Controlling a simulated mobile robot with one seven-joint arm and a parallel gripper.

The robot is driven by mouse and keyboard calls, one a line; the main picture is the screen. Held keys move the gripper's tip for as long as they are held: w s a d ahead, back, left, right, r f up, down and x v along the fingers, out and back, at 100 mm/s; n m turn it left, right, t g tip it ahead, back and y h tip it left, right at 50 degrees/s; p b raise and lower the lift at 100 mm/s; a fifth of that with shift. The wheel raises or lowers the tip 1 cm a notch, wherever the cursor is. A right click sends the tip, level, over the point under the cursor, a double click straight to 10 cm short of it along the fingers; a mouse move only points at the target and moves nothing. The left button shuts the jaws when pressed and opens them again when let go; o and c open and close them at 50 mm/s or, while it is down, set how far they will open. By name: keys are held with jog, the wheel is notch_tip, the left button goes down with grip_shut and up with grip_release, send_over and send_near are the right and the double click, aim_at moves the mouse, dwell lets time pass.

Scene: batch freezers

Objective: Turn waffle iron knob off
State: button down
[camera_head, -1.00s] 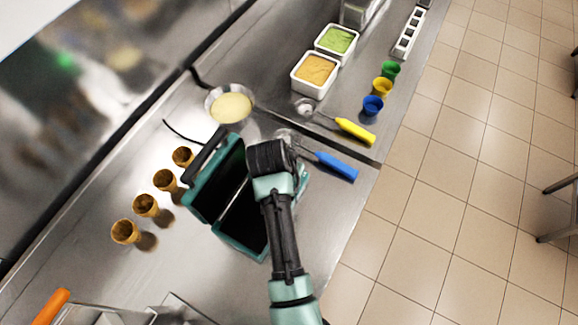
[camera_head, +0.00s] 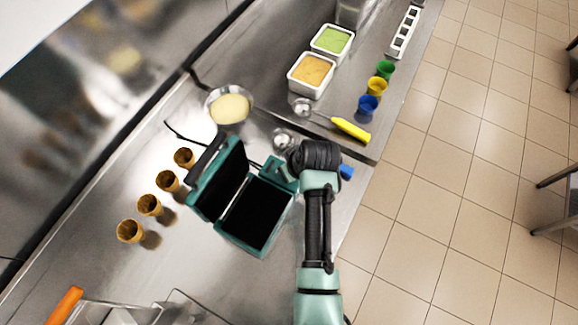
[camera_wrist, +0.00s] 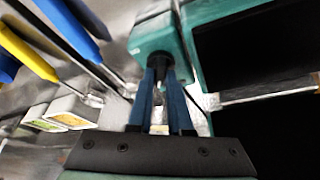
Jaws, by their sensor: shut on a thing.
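The teal waffle iron (camera_head: 225,245) stands on the steel counter with its lid (camera_head: 219,178) raised and its black plates bare. Its control housing (camera_head: 280,172) is at the right rear corner, beside my wrist. In the wrist view the teal housing (camera_wrist: 160,33) carries a small dark knob (camera_wrist: 163,59). My gripper (camera_wrist: 163,76) has its two blue fingers on either side of the knob, shut on it. The knob's marking and angle cannot be read.
A yellow-handled scoop (camera_head: 350,129) and a mostly hidden blue-handled scoop (camera_head: 346,172) lie close to my wrist. A batter bowl (camera_head: 229,107), several waffle cones (camera_head: 150,205) and white tubs (camera_head: 310,75) stand around. The counter's right edge is near my arm.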

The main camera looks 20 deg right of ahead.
jog(key=n+y+b, duration=0.1)
jog(key=n, duration=0.1)
jog(key=n+g+y+b, duration=0.1)
jog(key=n, duration=0.2)
jog(key=shift+d+n, duration=0.15)
jog(key=shift+n, duration=0.15)
dwell(0.4)
jog(key=c, duration=0.8)
grip_release()
jog(key=shift+c, duration=0.2)
jog(key=shift+r, duration=0.1)
jog(key=b+v, duration=0.2)
jog(key=v, duration=1.1)
jog(key=shift+w, duration=0.1)
